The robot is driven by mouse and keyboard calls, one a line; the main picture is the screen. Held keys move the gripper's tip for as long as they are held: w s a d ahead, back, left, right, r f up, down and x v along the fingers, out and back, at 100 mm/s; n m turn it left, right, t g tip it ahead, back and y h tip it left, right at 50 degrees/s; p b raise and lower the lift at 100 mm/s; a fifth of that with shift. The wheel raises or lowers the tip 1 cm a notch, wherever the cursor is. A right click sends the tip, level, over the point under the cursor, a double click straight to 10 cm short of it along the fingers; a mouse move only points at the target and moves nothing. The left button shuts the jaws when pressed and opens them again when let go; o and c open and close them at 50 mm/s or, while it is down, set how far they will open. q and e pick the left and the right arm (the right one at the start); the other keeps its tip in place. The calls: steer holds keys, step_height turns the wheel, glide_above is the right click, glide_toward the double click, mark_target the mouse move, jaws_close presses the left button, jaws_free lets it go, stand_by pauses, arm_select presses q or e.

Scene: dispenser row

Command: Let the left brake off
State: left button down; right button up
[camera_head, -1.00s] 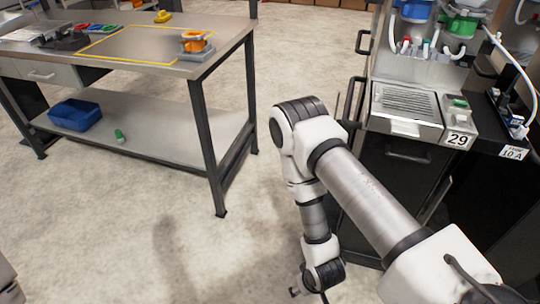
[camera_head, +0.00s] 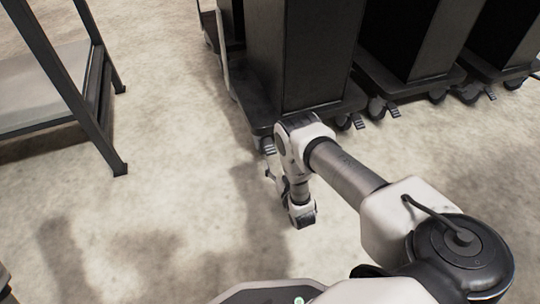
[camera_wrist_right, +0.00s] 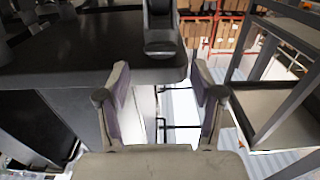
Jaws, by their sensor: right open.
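The left front corner of the nearest black cart base (camera_head: 250,98) is in the head view. A small dark caster part (camera_head: 266,144) shows under it, mostly hidden by my arm; I cannot tell its brake pedal's position. My right gripper (camera_head: 271,173) is low, close to that corner. In the right wrist view the right gripper (camera_wrist_right: 160,78) is open, with nothing between its fingers. Ahead of it is a dark, flat slab (camera_wrist_right: 85,50) with a grey-tipped, pedal-like part (camera_wrist_right: 160,47), apart from the fingers. My left gripper is out of view.
Another caster with a brake pedal (camera_head: 349,122) sits at the same cart's right. More cart bases with casters (camera_head: 385,107) stand farther right. A metal bench leg (camera_head: 112,150) stands at the left. The floor between bench and cart is clear.

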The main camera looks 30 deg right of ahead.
mark_target(270, 148)
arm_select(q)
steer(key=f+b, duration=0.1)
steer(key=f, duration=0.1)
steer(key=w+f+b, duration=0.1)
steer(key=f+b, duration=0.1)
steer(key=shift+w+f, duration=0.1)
arm_select(e)
steer(key=x, duration=0.6)
steer(key=shift+w+a+f, duration=0.1)
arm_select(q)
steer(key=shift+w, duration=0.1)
arm_select(e)
steer(key=shift+w, duration=0.35)
steer(key=shift+r, duration=0.25)
jaws_close()
